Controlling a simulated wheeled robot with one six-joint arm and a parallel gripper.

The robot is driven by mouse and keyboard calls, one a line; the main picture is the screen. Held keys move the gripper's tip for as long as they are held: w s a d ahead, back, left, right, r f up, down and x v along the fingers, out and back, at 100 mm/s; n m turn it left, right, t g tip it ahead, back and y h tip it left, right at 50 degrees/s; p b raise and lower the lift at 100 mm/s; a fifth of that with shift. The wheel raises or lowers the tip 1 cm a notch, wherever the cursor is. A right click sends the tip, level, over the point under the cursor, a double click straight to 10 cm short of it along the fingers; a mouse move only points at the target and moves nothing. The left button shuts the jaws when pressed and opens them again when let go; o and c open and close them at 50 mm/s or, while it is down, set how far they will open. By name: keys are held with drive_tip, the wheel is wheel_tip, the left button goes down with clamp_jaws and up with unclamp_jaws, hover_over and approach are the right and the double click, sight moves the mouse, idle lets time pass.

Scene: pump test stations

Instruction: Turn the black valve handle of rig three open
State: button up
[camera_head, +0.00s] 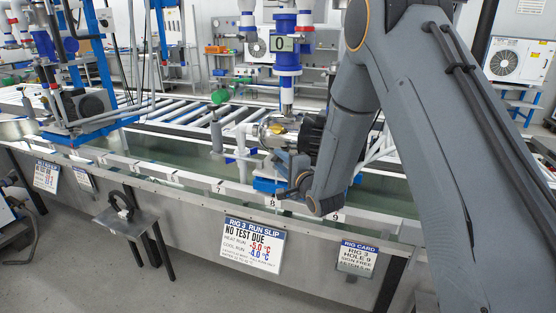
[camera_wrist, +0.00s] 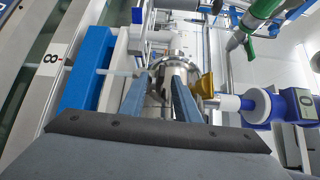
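Rig three stands behind its run slip (camera_head: 253,245), which reads "RIG 3 RUN SLIP" and "NO TEST DUE". My gripper is low beside the rig's pipework in the head view, its fingertips largely hidden by my arm. In the wrist view my gripper (camera_wrist: 158,76) shows two blue-grey fingers standing apart, with a visible gap between them. A silver valve fitting (camera_wrist: 178,62) lies just beyond the fingertips. A gold-coloured part (camera_wrist: 206,84) sits right of the right finger. I cannot make out the black valve handle clearly; contact with it cannot be told.
A blue meter (camera_head: 285,45) reading 0 is on the vertical pipe; it also shows in the wrist view (camera_wrist: 304,104). A blue block (camera_wrist: 90,68) lies left of the fingers, near marker 8 (camera_wrist: 51,58). A small stand (camera_head: 125,224) holds a black object. A rig card (camera_head: 357,259) hangs at right.

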drive_tip(key=shift+v, duration=2.8)
